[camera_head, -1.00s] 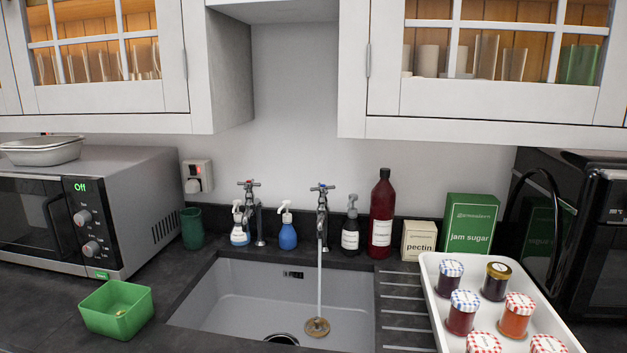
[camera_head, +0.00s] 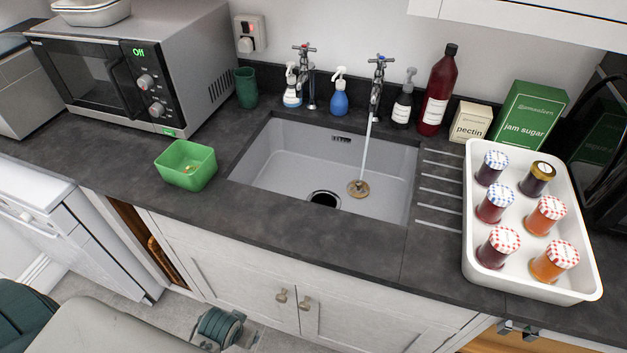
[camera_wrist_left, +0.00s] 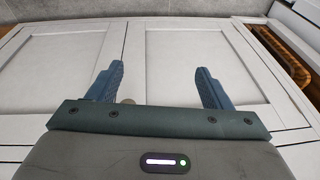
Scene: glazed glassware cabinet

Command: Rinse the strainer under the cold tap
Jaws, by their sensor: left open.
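The cold tap (camera_head: 377,85), with a blue mark on its top, is running. Its thin stream falls onto a small round brownish disc, which looks like the strainer (camera_head: 358,188), lying on the floor of the grey sink (camera_head: 290,165). The dark open drain hole (camera_head: 323,198) is just left of it. My left gripper (camera_wrist_left: 158,84) is open and empty in the left wrist view, in front of the white cupboard doors and well away from the strainer. Parts of my arm show at the bottom left of the head view. My right gripper is not in view.
A green tub (camera_head: 186,167) with small bits inside stands left of the sink. Bottles (camera_head: 436,92) line the back. A white tray (camera_head: 481,276) of jam jars is at the right, the microwave (camera_head: 150,60) at the left. The front worktop (camera_head: 320,235) is clear.

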